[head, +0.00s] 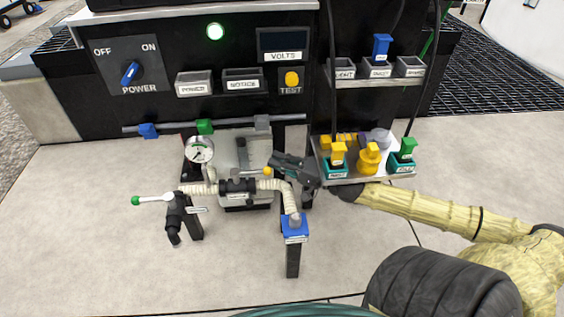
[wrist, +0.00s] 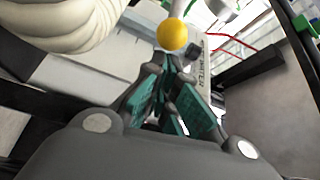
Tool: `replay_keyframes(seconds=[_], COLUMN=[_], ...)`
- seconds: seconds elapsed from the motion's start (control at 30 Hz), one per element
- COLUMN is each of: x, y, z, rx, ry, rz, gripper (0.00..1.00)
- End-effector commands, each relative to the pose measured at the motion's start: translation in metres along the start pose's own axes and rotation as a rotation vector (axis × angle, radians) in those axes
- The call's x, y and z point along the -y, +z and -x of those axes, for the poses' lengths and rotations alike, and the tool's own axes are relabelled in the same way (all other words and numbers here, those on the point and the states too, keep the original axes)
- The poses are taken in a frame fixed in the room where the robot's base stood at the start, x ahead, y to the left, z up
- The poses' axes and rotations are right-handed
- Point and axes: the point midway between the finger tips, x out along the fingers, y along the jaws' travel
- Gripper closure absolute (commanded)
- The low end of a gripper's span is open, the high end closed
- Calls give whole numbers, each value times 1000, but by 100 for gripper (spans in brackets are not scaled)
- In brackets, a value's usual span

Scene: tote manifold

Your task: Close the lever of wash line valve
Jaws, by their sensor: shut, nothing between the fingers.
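My gripper (head: 280,167) is shut and empty, its dark fingers pointing left at the pipework. A yellow ball knob (wrist: 172,33) on a pale lever stem shows just beyond the fingertips in the wrist view; it also shows beside the gripper tip in the head view (head: 267,171). I cannot tell whether they touch. The wrist view also shows a white label (wrist: 207,75) partly reading "WATER". A second valve (head: 178,214) at the left has a white lever with a green ball end (head: 136,201), lying roughly level. Which valve is the wash line is not readable.
A pressure gauge (head: 200,149) and white ribbed hose (head: 268,184) stand close to the gripper. A blue-topped post (head: 294,226) is in front. A tray (head: 365,178) of yellow and green fittings is at the right. The floor at front left is clear.

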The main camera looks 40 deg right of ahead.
Motion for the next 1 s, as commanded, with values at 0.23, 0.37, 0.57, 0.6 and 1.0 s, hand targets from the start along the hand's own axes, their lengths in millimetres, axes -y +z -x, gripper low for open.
replay_keyframes(seconds=[0.23, 0.37, 0.57, 0.6, 1.0], x=[0, 0, 5, 6, 6], y=[0, 0, 8, 12, 28], z=[-1, -1, 6, 9, 19], rx=[0, 0, 0, 0, 1], ry=[0, 0, 0, 0, 0], rz=[0, 0, -3, -2, 0], gripper=[100, 100, 100, 100, 100])
